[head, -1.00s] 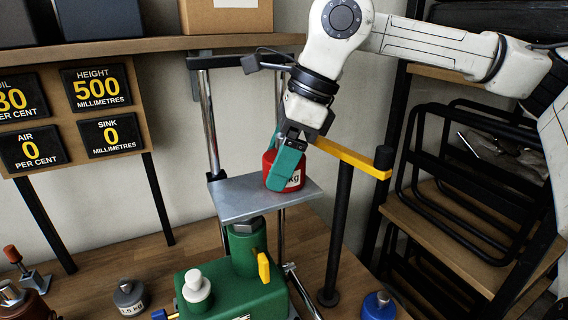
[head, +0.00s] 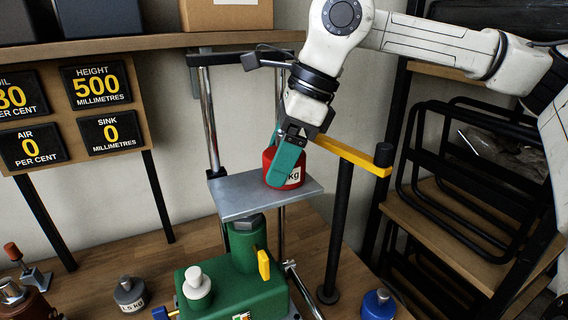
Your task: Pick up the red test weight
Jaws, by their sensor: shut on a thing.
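The red test weight (head: 294,174) stands upright at the right part of the grey metal platform (head: 240,196). Its white label shows "kg", and the rest is hidden behind a finger. My gripper (head: 284,168) comes down from above with teal fingers, one in front of the weight and one mostly hidden behind it. The fingers are shut on the red weight. The weight's base appears to touch the platform or sit just at it; I cannot tell of any gap.
A yellow bar (head: 352,157) on a black post (head: 338,225) stands close right of the gripper. A green pump body (head: 238,290) is below the platform. A shelf (head: 150,46) runs behind.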

